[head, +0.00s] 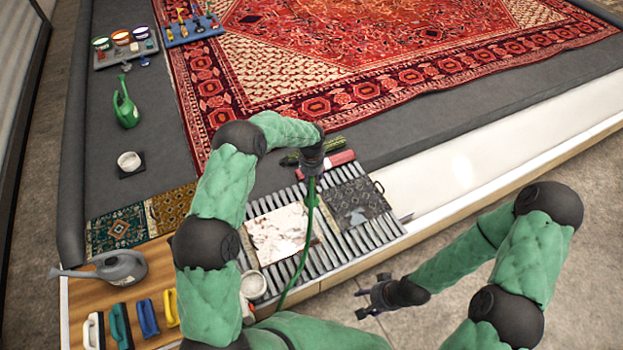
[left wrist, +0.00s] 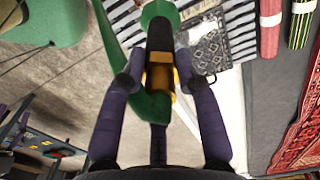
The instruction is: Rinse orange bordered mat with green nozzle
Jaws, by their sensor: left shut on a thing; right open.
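My left gripper (head: 312,172) is shut on the green nozzle (head: 311,192), holding it above the slatted rack. In the left wrist view the nozzle (left wrist: 157,10) has a green flared head, a black neck and a yellow part between my fingers (left wrist: 163,82). A pale blotched mat (head: 279,232) and a dark grey patterned mat (head: 353,202) lie on the rack. A teal patterned mat (head: 119,229) and an orange-brown patterned mat (head: 172,207) lie to the left. My right gripper (head: 368,297) is open and empty.
The green hose (head: 296,268) trails over the rack (head: 263,201). Rolled red (head: 338,159) and green (head: 290,158) pieces lie behind it. A large red rug (head: 370,35) fills the back.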

